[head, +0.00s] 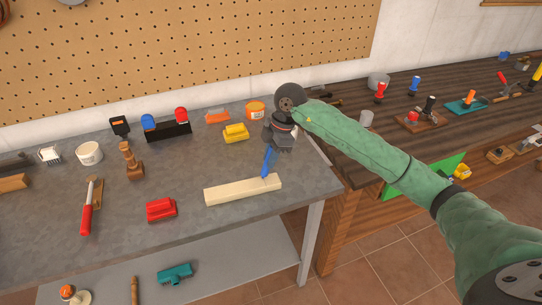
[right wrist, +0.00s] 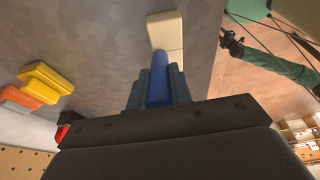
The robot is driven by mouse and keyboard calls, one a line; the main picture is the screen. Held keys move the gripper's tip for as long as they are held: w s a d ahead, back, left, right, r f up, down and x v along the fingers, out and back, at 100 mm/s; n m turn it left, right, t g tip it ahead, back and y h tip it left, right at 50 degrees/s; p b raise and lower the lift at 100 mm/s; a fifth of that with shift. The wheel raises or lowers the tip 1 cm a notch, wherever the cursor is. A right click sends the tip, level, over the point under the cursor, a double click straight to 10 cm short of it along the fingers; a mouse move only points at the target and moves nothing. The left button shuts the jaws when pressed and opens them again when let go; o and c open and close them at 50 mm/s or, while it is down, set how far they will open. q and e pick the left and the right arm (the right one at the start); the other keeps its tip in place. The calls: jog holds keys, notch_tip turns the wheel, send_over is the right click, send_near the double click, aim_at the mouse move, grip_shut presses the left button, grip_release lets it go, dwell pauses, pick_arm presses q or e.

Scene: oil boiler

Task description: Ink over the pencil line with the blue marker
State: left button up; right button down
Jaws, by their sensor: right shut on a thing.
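A pale wooden block (head: 235,191) lies on the grey bench top near its front right edge. In the right wrist view the block (right wrist: 166,32) shows beyond the marker, with a faint line across it. I cannot make out a pencil line in the head view. My right gripper (head: 277,146) is shut on the blue marker (head: 267,160), which points down at the right part of the block. In the right wrist view the marker (right wrist: 158,82) sits between the fingers. I cannot tell whether its tip touches the wood. My left gripper (right wrist: 230,42) appears small and dark in the right wrist view.
A darker wooden bench (head: 345,125) adjoins at right.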

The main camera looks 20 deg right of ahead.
jog(key=shift+a, duration=0.55)
jog(key=shift+d, duration=0.15)
jog(key=shift+d+r, duration=0.1)
jog(key=shift+d, duration=0.95)
jog(key=shift+a, duration=0.15)
